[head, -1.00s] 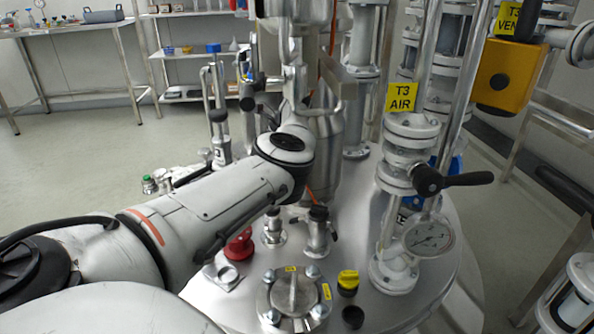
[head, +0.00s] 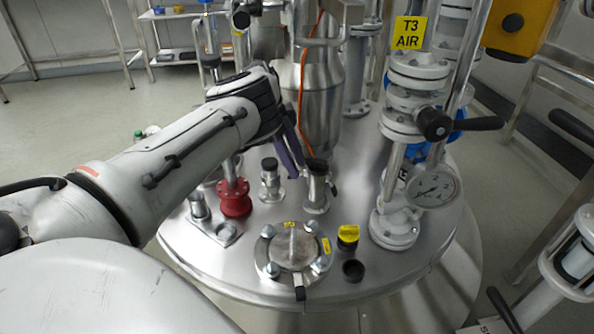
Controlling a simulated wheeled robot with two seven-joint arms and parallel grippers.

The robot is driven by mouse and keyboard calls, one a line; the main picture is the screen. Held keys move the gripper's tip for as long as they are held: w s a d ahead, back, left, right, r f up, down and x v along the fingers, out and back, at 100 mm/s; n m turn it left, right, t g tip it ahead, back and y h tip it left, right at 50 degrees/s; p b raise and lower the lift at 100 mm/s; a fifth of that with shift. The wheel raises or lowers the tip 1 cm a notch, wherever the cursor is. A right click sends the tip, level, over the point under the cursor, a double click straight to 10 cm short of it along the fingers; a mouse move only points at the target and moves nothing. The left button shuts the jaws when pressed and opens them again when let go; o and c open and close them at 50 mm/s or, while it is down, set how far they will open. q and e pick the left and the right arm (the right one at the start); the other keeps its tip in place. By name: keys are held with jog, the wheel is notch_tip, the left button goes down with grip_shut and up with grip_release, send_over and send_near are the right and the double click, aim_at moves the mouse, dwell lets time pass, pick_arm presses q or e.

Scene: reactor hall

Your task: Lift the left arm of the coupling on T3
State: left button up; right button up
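The T3 vessel top (head: 385,285) is a round steel lid with several fittings. The likely coupling (head: 317,192) is a short steel fitting with a black top, standing upright near the lid's middle. A small dark lever shows on its right side; its left side is partly behind my fingers, and I cannot make out a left arm clearly. My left gripper (head: 293,160) reaches in from the left, its dark purplish fingers pointing down just behind and left of the coupling's top. The fingers overlap, so their opening is unclear, and contact cannot be judged. My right gripper is out of view.
A similar steel fitting (head: 270,181) and a red flanged fitting (head: 234,197) stand left of the coupling. A bolted round cover (head: 292,254) and a yellow cap (head: 348,233) are in front. The T3 AIR valve pipe (head: 399,200) with a gauge (head: 433,187) rises at right.

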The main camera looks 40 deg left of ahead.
pick_arm(q)
jog(key=shift+x, duration=0.95)
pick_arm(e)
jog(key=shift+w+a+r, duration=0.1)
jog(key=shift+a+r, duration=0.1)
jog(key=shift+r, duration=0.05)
pick_arm(q)
jog(key=shift+c, duration=0.4)
grip_shut()
